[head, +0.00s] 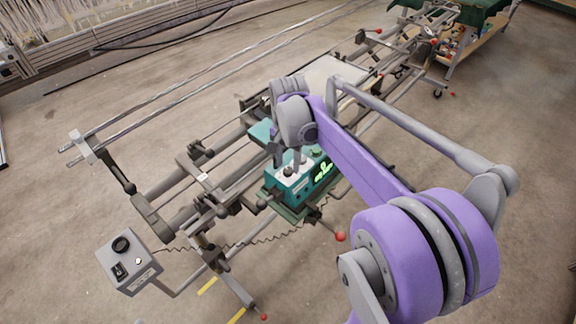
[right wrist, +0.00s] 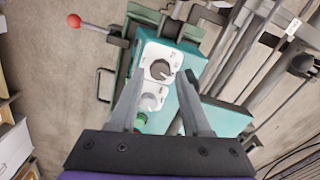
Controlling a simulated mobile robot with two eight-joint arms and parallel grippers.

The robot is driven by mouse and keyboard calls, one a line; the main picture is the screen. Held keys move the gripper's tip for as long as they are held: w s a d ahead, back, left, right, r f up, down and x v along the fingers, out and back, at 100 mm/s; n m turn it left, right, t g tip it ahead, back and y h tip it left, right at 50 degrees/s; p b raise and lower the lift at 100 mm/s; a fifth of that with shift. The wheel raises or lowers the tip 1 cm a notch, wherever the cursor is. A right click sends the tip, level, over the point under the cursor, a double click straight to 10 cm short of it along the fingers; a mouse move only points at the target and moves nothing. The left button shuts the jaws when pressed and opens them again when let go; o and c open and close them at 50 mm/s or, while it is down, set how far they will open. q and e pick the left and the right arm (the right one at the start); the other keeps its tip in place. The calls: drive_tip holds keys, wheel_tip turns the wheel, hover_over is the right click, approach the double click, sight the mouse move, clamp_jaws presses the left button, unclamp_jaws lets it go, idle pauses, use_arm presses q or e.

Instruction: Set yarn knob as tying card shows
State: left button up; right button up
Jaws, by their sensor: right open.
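A teal control box (head: 284,184) sits on the machine's rail in the head view, with a lit green display (head: 323,171) on its side. In the right wrist view its white panel holds a dark-pointered dial knob (right wrist: 161,70) and a paler knob (right wrist: 150,102). Their lettering is too small to read, so I cannot tell which is the yarn knob. My right gripper (head: 289,163) is open over the box; its fingers (right wrist: 161,77) show either side of the dark-pointered knob. I cannot tell whether they touch it. I cannot make out a tying card. My left gripper is not in view.
A green button (right wrist: 140,120) is beside the pale knob. A red-tipped lever (right wrist: 75,21) sticks out beside the box. Long metal rails run along the machine. A grey switch box (head: 129,260) stands at the front left. The concrete floor around is mostly clear.

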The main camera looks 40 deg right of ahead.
drive_tip(key=shift+f, duration=0.8)
clamp_jaws()
